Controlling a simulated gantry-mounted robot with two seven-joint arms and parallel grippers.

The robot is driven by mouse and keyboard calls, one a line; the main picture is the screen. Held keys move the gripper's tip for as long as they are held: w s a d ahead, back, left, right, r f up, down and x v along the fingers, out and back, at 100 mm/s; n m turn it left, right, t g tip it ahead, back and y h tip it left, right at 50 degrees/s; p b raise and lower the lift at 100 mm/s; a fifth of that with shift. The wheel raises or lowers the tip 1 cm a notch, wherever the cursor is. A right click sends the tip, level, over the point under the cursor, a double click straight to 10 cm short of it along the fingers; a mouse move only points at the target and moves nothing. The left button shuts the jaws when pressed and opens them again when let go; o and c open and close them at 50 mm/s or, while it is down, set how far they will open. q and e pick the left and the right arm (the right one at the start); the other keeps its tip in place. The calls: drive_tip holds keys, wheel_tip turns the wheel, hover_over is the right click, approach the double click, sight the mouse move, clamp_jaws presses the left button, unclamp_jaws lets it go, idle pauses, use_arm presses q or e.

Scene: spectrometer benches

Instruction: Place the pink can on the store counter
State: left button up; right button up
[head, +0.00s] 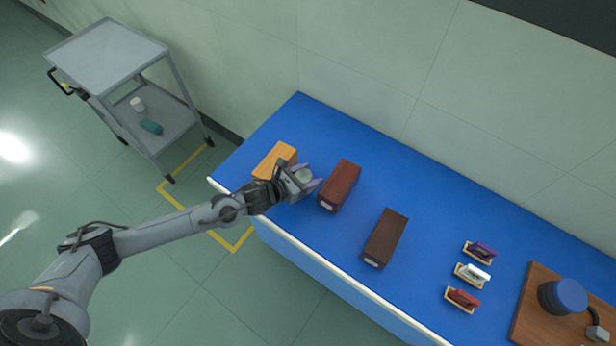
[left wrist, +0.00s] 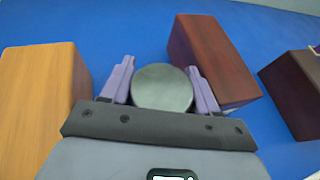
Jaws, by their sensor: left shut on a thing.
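My left gripper (head: 300,180) is over the blue counter (head: 400,170), with its purple fingers on either side of a round can (head: 304,175) with a grey-green top. The left wrist view shows the can's top (left wrist: 162,87) between the fingers, apparently upright. Its side is hidden, so I cannot tell whether it is pink. I also cannot tell whether its base touches the counter. No pink surface shows in either view. My right gripper is not in view.
An orange block (head: 274,160) stands left of the gripper and a red-brown block (head: 339,187) close on its right. A dark brown block (head: 385,238), small coloured items (head: 473,272) and a wooden board (head: 535,300) lie farther right. A grey cart (head: 108,50) stands at left.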

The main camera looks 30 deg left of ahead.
use_arm(q)
drive_tip(key=shift+f, duration=0.35)
drive_tip(key=shift+f, duration=0.15)
drive_tip(key=o, duration=0.8)
drive_tip(key=shift+o, duration=0.2)
